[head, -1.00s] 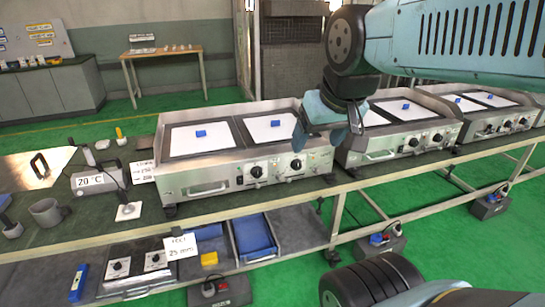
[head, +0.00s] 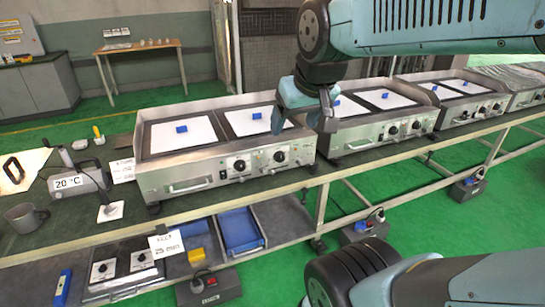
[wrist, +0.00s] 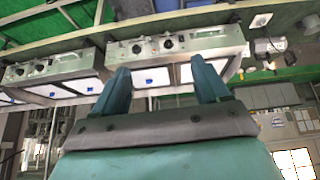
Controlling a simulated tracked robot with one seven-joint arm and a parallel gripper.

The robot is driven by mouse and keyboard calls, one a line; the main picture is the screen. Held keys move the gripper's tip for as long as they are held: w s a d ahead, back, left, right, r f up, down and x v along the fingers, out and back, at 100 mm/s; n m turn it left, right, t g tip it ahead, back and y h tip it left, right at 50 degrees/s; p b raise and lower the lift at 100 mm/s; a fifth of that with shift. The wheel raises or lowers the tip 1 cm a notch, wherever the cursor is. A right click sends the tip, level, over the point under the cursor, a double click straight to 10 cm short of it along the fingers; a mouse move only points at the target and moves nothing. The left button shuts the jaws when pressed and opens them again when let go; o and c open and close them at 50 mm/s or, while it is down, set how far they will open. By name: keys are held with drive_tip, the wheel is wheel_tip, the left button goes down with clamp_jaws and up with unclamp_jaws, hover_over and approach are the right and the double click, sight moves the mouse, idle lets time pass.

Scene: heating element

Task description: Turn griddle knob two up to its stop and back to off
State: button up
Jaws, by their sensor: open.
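The nearest griddle (head: 205,178) is a steel box on the bench with two white plates on top. Its front panel carries two dark round knobs, a left knob (head: 240,165) and a right knob (head: 280,156). I cannot read any knob number or setting. My gripper (head: 302,115) is open and empty, above the right end of this griddle and apart from the knobs. In the wrist view, my gripper (wrist: 163,82) shows two spread teal fingers with a griddle (wrist: 190,45) beyond them, upside down, and its knobs (wrist: 168,43) in view.
More griddles (head: 375,137) stand in a row to the right. A 20 °C meter (head: 78,182) and a mug (head: 25,217) sit at the left. The lower shelf holds a two-knob panel (head: 122,265) and a blue tray (head: 240,232). Green floor lies in front.

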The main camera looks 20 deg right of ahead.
sight(281, 159)
drive_tip(key=w+d+f+n+t+h, duration=0.15)
drive_tip(key=w+d, duration=0.25)
drive_tip(key=w, duration=0.6)
drive_tip(key=w+d+f+t, duration=0.2)
drive_tip(key=w+d+f, duration=0.1)
drive_tip(key=w, duration=0.7)
drive_tip(key=w+d+f+n+t, duration=0.1)
drive_tip(key=w+d+f+n, duration=0.1)
drive_tip(key=w+d+f, duration=0.4)
drive_tip(key=w+d+f+n+t, duration=0.2)
drive_tip(key=w+f, duration=0.2)
drive_tip(key=w, duration=0.4)
drive_tip(key=w+d+f+n+t+y, duration=0.1)
drive_tip(key=w+d+f+n, duration=0.1)
drive_tip(key=f, duration=0.6)
drive_tip(key=w+d+f+n+t, duration=0.2)
drive_tip(key=f, duration=0.5)
drive_tip(key=s+d+f+n+t+y, duration=0.1)
drive_tip(key=s+f+n+y, duration=0.15)
drive_tip(key=f, duration=0.45)
drive_tip(key=s+f+n+t+y, duration=0.1)
drive_tip(key=s+f, duration=0.2)
drive_tip(key=f, duration=0.4)
drive_tip(key=w, duration=0.4)
drive_tip(key=w+a, duration=0.1)
drive_tip(key=w, duration=0.8)
drive_tip(key=shift+w+a+f, duration=0.1)
drive_tip(key=shift+w+a, duration=0.15)
drive_tip(key=shift+a, duration=0.1)
drive_tip(key=shift+c, duration=0.2)
